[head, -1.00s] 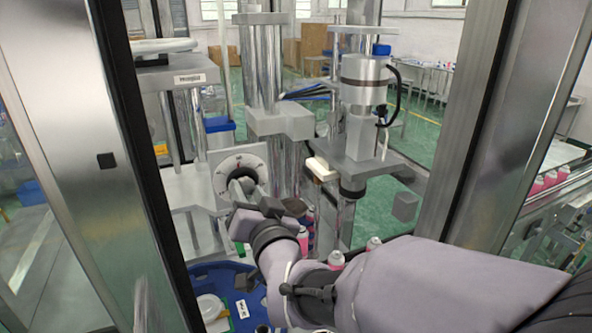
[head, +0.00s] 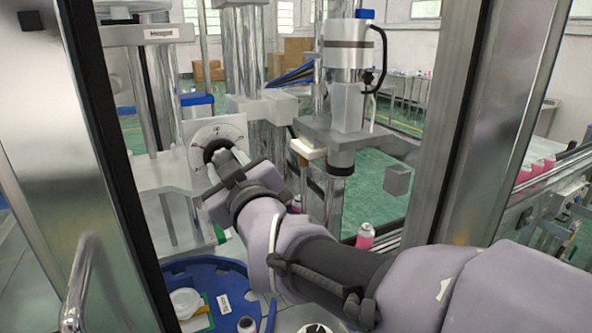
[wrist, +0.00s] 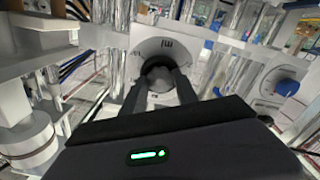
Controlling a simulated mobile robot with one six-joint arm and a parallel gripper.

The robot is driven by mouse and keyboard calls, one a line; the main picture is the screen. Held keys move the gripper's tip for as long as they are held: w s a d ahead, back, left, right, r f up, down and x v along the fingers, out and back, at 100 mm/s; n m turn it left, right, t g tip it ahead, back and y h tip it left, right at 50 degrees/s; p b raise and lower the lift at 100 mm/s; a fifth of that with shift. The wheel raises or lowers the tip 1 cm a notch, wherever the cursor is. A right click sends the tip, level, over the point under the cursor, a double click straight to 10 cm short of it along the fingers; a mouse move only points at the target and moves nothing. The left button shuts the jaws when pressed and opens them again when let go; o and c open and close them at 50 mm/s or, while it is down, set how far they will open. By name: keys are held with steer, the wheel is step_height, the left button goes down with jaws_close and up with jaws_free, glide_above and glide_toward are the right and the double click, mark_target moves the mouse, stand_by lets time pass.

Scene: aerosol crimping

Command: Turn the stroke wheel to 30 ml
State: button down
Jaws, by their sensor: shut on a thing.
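The stroke wheel is a dark round knob (wrist: 158,76) in front of a pale round dial plate (head: 207,131) with dark scale marks, on the machine's left side in the head view. My gripper (wrist: 160,80) reaches the wheel from the front, and its two dark fingers are shut on it, one on each side. In the head view my wrist and arm hide part of the wheel. The dial marks are too small to read in either view.
A steel crimping head (head: 346,90) stands right of the dial. A blue tray (head: 172,270) with a white lid-like part lies below. A pink can (head: 365,237) stands low behind my arm. Door frames (head: 470,120) flank the opening.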

steer(key=n+b, duration=0.1)
steer(key=n, duration=0.4)
steer(key=shift+n, duration=0.4)
steer(key=shift+r, duration=0.1)
stand_by(0.3)
steer(key=c, duration=0.9)
jaws_free()
steer(key=p+v, duration=0.2)
steer(key=v, duration=1.5)
steer(key=shift+s+p, duration=0.25)
steer(key=shift+p, duration=0.1)
